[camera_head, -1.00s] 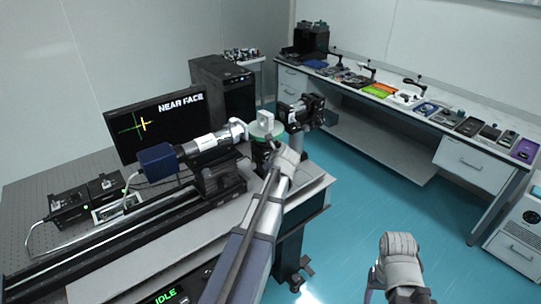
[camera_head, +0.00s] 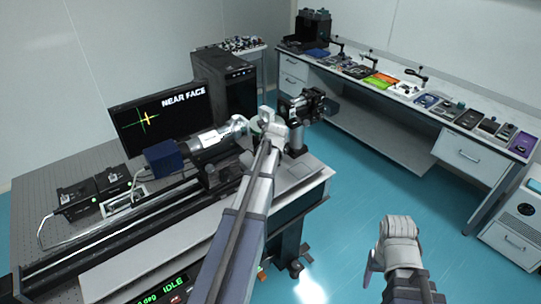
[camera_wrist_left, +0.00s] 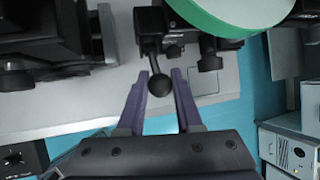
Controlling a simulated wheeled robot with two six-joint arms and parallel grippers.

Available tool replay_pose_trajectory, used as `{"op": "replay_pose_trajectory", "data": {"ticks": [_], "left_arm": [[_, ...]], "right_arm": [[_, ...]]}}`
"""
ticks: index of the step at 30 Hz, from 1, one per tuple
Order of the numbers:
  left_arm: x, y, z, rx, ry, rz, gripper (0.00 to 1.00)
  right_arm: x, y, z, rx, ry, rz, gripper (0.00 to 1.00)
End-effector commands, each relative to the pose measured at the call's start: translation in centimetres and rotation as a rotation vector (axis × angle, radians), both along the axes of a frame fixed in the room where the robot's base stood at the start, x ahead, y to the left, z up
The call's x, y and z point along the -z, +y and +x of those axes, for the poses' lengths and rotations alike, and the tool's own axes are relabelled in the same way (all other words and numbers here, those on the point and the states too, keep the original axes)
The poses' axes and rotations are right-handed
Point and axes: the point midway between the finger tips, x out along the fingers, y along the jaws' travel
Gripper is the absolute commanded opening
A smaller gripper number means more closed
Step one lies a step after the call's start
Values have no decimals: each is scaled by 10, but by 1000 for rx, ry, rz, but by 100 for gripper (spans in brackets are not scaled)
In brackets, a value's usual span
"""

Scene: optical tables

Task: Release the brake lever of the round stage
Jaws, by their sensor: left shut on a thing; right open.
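The round stage shows in the left wrist view as a pale disc with a green rim (camera_wrist_left: 228,22) on a black base at the top. A black brake lever with a ball knob (camera_wrist_left: 161,85) hangs from that base. My left gripper (camera_wrist_left: 160,76) has its two purple fingers on either side of the knob, shut on the lever. In the head view my left gripper (camera_head: 270,122) covers most of the stage, and the lever is hidden. My right gripper (camera_head: 374,272) is open and empty over the blue floor; its hand hides much of its jaws.
A lens barrel (camera_head: 218,138) and blue camera box (camera_head: 163,158) sit on a rail left of the stage. A black mounted device (camera_head: 303,106) stands just right of it. A monitor (camera_head: 155,118) stands behind. Floor between the benches is clear.

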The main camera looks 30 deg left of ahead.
Motion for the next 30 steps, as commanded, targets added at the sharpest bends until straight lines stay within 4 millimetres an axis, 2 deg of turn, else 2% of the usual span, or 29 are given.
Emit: {"op": "replay_pose_trajectory", "data": {"ticks": [3,4,11,23,30], "left_arm": [[0,1,1,-1,-2,1,0],[-1,1,1,-1,-2,2,36],[0,1,1,0,-2,1,62],[-5,-1,-1,0,-2,1,64],[-26,-8,-11,1,-1,2,64]], "right_arm": [[0,0,0,0,0,0,64],[0,0,0,0,0,0,64],[0,0,0,0,0,0,64],[-4,0,0,0,0,0,64],[-25,0,0,4,0,1,64]]}}
